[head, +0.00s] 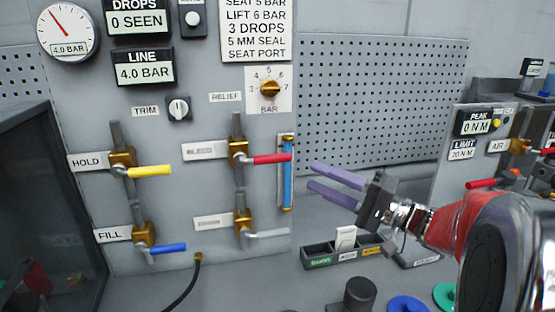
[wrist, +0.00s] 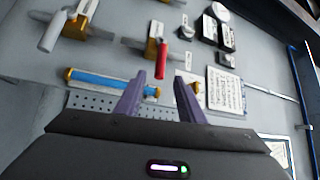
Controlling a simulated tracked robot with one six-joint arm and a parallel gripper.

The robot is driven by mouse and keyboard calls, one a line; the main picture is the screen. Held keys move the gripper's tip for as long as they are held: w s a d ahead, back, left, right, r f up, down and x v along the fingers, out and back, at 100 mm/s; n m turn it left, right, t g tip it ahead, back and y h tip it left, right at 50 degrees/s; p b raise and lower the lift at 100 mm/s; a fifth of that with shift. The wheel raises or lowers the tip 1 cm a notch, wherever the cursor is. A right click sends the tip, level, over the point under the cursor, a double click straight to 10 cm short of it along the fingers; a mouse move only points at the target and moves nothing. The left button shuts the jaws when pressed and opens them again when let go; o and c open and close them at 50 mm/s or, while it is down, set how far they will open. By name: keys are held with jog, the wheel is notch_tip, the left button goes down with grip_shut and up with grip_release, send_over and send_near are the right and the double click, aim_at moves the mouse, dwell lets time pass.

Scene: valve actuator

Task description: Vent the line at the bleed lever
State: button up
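My gripper (head: 312,176) is to the right of the valve panel, its two purple fingers pointing left with a gap between them and nothing held; it also shows in the wrist view (wrist: 157,86). Several lever valves are on the panel: yellow (head: 150,171) by HOLD, blue (head: 167,248) by FILL, red (head: 272,159) and grey (head: 266,234). All the handles point right. The wrist view shows the red lever (wrist: 161,60) and grey lever (wrist: 52,32).
The LINE display (head: 143,68) reads 4.0 BAR; DROPS (head: 138,19) reads 0 SEEN. A blue vertical tube (head: 287,172) is beside the red lever, near my fingertips. A parts tray (head: 320,262) and a dark knob (head: 359,294) stand below my gripper. A pegboard (head: 390,105) is behind.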

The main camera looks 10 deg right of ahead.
aim_at(276, 159)
jog(key=x, duration=1.2)
jog(key=shift+w, duration=0.1)
jog(key=shift+c, duration=0.4)
jog(key=shift+f, duration=0.1)
grip_shut()
jog(key=shift+d, duration=0.15)
